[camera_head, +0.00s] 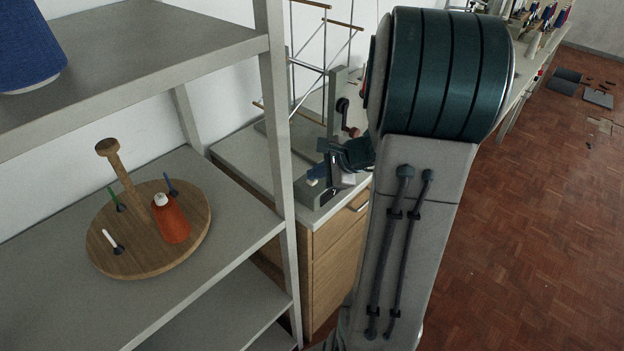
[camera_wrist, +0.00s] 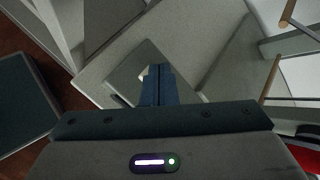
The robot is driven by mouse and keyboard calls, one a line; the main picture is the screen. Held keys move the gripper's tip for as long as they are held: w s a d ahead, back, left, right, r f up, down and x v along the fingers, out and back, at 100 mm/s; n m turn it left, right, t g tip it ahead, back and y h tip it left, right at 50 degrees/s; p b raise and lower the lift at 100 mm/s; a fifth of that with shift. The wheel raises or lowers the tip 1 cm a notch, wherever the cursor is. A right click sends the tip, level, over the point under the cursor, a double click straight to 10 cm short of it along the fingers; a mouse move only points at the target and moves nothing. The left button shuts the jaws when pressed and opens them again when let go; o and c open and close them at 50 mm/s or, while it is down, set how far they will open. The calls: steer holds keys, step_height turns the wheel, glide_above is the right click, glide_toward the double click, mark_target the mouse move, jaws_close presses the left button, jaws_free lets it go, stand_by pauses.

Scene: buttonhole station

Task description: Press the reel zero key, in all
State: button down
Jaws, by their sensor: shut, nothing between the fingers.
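The yarn reel, with thin metal arms and wooden bars (camera_head: 325,7), stands on the cabinet top in the head view. At its front is a grey base box (camera_head: 318,201), which also shows under my fingers in the wrist view (camera_wrist: 128,68). My gripper shows in the wrist view (camera_wrist: 157,69) with its blue fingers together and empty, the tips over the box. A small pale piece (camera_wrist: 143,76) shows just left of the fingertips; I cannot tell if it is the zero key or if the fingers touch it. The key is not clearly seen.
A grey shelf rack (camera_head: 275,150) stands close on the left. It holds a blue cone (camera_head: 28,45) and a wooden disc (camera_head: 140,255) with an orange cone (camera_head: 170,220). A wooden cabinet (camera_head: 335,255) is below the reel. The floor (camera_head: 535,220) at right is open.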

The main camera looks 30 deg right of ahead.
stand_by(0.5)
steer(key=shift+r+p, duration=0.6)
steer(key=shift+r, duration=0.25)
step_height(320, 180, up, 5)
steer(key=p, duration=0.3)
steer(key=shift+p, duration=0.35)
steer(key=shift+s, duration=0.1)
stand_by(0.3)
